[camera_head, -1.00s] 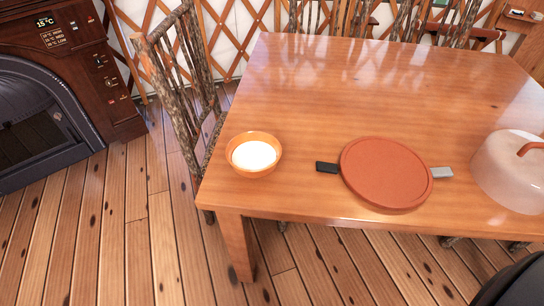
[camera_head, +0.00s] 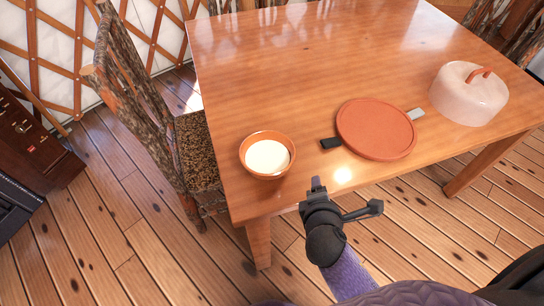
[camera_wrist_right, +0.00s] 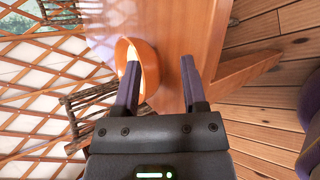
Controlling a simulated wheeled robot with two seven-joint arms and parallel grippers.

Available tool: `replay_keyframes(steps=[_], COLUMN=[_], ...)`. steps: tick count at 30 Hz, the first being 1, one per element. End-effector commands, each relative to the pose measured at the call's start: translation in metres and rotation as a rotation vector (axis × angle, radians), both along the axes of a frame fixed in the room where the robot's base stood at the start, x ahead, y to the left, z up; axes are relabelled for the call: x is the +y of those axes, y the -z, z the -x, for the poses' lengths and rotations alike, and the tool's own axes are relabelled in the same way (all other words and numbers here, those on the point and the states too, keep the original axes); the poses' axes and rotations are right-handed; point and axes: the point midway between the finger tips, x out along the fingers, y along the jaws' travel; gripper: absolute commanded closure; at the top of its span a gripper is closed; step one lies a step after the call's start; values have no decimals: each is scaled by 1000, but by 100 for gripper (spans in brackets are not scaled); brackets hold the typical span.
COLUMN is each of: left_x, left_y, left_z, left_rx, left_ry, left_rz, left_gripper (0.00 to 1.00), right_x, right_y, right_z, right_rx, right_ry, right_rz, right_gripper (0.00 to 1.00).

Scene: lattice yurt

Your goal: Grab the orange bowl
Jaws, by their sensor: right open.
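The orange bowl (camera_head: 268,176), with white contents, stands upright near the table's left front corner. My right gripper (camera_head: 346,194) is open in the head view, in front of the table edge and to the right of the bowl, with its fingers spread. In the right wrist view the bowl (camera_wrist_right: 149,65) shows near the tip of the left finger, which overlaps it; I cannot tell whether they touch. The gap between the fingers (camera_wrist_right: 160,62) holds nothing that I can make out. My left gripper is not in view.
On the wooden table (camera_head: 300,75), a round terracotta board (camera_head: 376,128) lies right of the bowl, with a black piece (camera_head: 330,144) and a grey piece (camera_head: 416,114) at its sides. A clear dome (camera_head: 466,98) stands farther right. A branch chair (camera_head: 135,105) is at left.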

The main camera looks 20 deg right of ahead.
Motion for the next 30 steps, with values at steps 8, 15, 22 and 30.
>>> replay_keyframes(steps=[8,15,22,30], left_x=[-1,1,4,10], left_y=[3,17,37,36], left_z=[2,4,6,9], left_rx=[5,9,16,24], left_ry=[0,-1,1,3], left_rz=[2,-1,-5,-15], left_gripper=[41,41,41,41], right_x=[34,28,15,14], right_y=[8,24,42,41], right_z=[-48,-87,-126,-133], right_rx=[-15,-15,-15,-15], right_ry=[-531,-552,-550,-549], right_rz=[655,682,681,677], right_gripper=[46,46,46,46])
